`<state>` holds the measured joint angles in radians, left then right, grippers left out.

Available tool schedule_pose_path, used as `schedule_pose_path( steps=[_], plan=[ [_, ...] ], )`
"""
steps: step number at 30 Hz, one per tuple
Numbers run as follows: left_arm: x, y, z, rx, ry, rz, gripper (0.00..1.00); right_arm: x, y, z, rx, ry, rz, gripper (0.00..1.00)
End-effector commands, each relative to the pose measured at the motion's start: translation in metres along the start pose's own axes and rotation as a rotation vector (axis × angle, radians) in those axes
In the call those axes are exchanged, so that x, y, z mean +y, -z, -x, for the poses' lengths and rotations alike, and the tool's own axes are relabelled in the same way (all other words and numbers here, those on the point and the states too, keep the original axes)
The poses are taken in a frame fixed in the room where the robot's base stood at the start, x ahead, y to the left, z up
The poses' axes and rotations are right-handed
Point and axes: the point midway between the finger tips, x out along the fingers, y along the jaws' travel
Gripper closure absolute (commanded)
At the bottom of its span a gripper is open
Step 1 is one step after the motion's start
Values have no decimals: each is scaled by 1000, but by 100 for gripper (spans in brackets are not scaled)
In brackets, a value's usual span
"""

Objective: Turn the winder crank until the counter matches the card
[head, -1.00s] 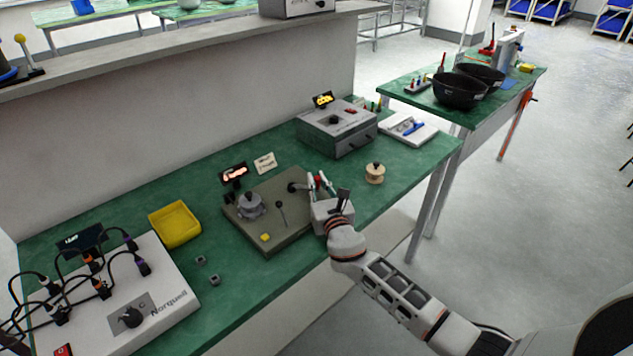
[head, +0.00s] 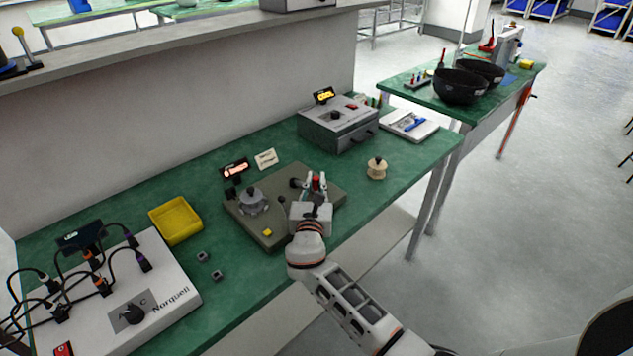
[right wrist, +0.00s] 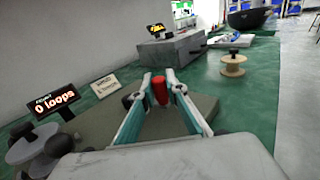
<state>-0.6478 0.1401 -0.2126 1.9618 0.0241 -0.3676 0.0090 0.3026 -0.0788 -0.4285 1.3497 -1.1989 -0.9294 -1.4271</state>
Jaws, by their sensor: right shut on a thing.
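The winder is a grey-olive base (head: 275,233) on the green bench, with a grey round spool (head: 253,200) at its left. Its counter (head: 235,168) stands behind and reads "0 loops" in the right wrist view (right wrist: 55,101). The small pale card (head: 266,159) stands beside the counter; its writing is too small to read. My right gripper (head: 315,184) is over the right part of the base. It is shut on the red crank handle (right wrist: 160,90), which stands upright between its fingertips. My left gripper is not in view.
A wooden spool (head: 376,169) stands right of the winder. A grey instrument box (head: 338,128) is behind it. A yellow tray (head: 176,221), two small grey cubes and a white cabled panel (head: 165,310) lie to the left.

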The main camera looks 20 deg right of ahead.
Motion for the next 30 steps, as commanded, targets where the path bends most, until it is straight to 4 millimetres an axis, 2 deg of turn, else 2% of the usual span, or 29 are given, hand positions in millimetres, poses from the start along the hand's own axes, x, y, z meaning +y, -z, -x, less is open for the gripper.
schedule_pose_path(
  steps=[10, 11, 12, 13, 23, 26, 30],
  plan=[
    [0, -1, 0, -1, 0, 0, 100, 0, -2, 0, -3, 2, -2, 100],
    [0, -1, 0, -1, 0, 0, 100, 0, -2, 0, -3, 1, -2, 82],
    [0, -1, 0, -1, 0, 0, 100, 0, -2, 0, -3, 1, -2, 72],
    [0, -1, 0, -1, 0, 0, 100, 0, -2, 0, -3, 1, -2, 70],
    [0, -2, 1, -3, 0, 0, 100, 0, 0, 1, -1, 1, -1, 70],
    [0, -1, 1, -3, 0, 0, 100, 0, 0, 7, 0, 1, -1, 70],
    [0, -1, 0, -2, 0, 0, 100, 0, 1, 28, 1, 1, -2, 70]
  ],
)
